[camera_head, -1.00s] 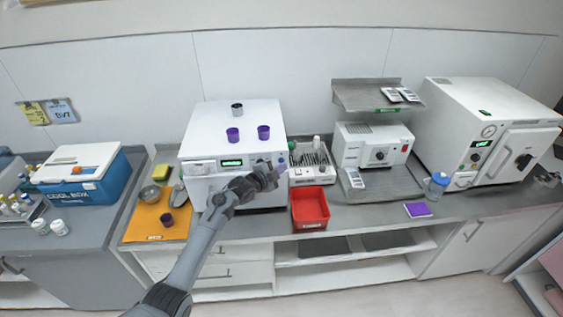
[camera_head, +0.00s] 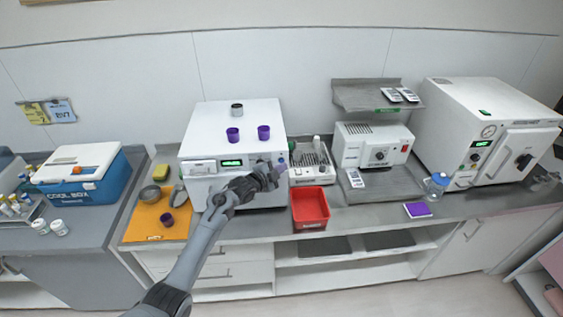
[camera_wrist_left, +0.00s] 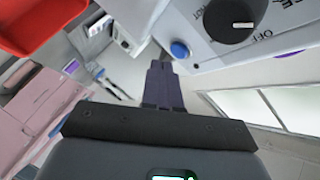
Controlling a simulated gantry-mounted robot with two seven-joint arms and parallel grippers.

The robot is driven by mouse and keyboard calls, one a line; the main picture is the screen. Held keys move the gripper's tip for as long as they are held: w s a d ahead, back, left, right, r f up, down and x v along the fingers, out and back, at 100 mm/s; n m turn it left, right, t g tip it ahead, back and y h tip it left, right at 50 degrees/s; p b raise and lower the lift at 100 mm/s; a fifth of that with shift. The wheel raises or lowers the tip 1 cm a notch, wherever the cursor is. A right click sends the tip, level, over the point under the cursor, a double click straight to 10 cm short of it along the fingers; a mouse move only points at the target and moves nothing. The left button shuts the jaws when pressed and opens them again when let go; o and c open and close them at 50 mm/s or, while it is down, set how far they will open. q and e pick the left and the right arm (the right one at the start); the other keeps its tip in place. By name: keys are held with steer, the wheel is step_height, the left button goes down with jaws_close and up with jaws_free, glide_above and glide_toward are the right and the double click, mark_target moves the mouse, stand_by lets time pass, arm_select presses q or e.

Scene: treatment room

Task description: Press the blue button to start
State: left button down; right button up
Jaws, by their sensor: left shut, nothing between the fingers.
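The blue button (camera_wrist_left: 179,50) shows in the left wrist view as a round knob on a pale panel, beside a black rotary dial (camera_wrist_left: 232,18). My left gripper (camera_wrist_left: 160,68) is shut and empty. Its fingertips show just below and left of the button in that view; whether they touch it I cannot tell. In the head view my left gripper (camera_head: 274,174) is at the right part of the front of a white machine (camera_head: 206,130) with a green display (camera_head: 232,163), and it hides part of that panel. My right gripper is not in view.
A red bin (camera_head: 310,208) stands close to the right of my left gripper. An orange mat (camera_head: 150,224) with small vessels lies to the left. A rack (camera_head: 311,162) stands behind the bin.

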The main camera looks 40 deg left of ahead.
arm_select(q)
steer(key=shift+w+a+b, duration=0.35)
steer(key=shift+w+a, duration=0.1)
steer(key=shift+w, duration=0.05)
stand_by(0.8)
steer(key=shift+w+a+b, duration=0.1)
steer(key=shift+a+b, duration=0.05)
steer(key=shift+b, duration=0.2)
stand_by(0.3)
steer(key=shift+s+d+p, duration=0.55)
steer(key=shift+s+p, duration=0.05)
steer(key=shift+p, duration=0.25)
